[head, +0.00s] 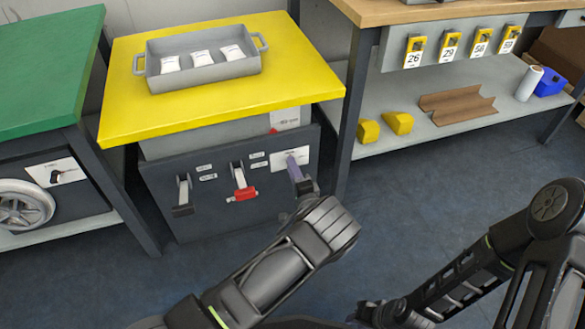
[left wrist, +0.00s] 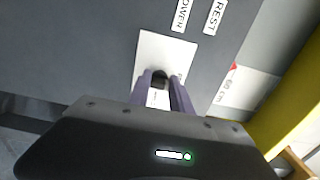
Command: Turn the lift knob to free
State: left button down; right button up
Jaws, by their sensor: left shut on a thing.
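The lift knob (left wrist: 159,80) is small and black on a white plate (left wrist: 172,52) in the left wrist view. The same plate (head: 279,159) shows on the dark front panel under the yellow top in the head view. My left gripper (left wrist: 163,92) is shut on the knob, one purple finger on each side of it. In the head view the left gripper (head: 293,162) reaches the panel and hides the knob. The plate's lettering is mostly covered or too small to read. My right gripper (head: 376,313) is low at the bottom edge, partly cut off, its jaws unclear.
Left of the knob are a black-handled lever (head: 183,194) and a red-handled lever (head: 242,193). A grey tray (head: 205,72) with white packets stands on the yellow top (head: 130,105). A green table (head: 40,75) is left, a shelved bench (head: 480,90) right. Floor between is clear.

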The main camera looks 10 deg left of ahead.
dwell(0.3)
pick_arm(q)
jog(key=c, duration=1.2)
grip_release()
jog(key=p+v, duration=0.2)
jog(key=v, duration=0.5)
jog(key=shift+s+d, duration=0.2)
jog(key=shift+s, duration=0.15)
